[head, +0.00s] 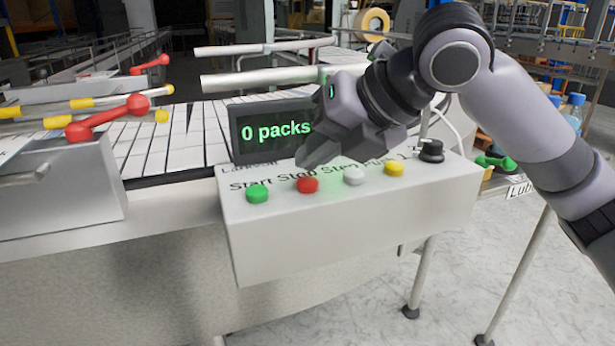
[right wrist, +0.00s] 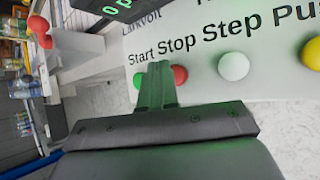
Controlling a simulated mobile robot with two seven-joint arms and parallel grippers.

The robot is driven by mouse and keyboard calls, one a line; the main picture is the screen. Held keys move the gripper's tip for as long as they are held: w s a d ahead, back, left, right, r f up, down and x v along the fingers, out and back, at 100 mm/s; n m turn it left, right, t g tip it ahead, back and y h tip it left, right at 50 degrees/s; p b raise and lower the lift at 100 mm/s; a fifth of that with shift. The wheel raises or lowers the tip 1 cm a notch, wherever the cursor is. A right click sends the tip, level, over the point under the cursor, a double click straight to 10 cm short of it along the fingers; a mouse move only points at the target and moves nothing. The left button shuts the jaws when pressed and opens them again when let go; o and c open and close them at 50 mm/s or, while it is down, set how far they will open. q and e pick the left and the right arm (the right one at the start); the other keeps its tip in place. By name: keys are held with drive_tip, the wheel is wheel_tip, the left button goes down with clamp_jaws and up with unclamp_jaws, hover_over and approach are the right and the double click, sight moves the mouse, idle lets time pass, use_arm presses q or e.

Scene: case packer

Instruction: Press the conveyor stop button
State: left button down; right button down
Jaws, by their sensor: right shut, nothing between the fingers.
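The white control box (head: 330,235) carries a row of buttons. The red button (head: 308,185) sits under the word Stop, between a green button (head: 257,193) and a white button (head: 353,175). My right gripper (head: 304,160) is shut and empty, with its tips just above and behind the red button in the head view. In the right wrist view its closed fingers (right wrist: 158,68) lie right beside the red button (right wrist: 180,75) and hide part of it. Whether they touch it I cannot tell. My left gripper is not in view.
A yellow button (head: 394,168) and a black knob (head: 431,151) are farther right on the box. A display (head: 262,132) reading "0 packs" stands behind the buttons. The conveyor (head: 190,135) and red-and-yellow handles (head: 107,117) are at left. Open floor lies in front.

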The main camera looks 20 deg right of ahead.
sight(315, 181)
drive_tip(key=shift+f, duration=0.25)
drive_tip(key=shift+f, duration=0.55)
idle(0.8)
drive_tip(key=shift+r+p, duration=0.95)
drive_tip(key=shift+p, duration=0.3)
wheel_tip(315, 181, up, 3)
drive_tip(key=p, duration=0.3)
drive_tip(key=shift+r, duration=1.05)
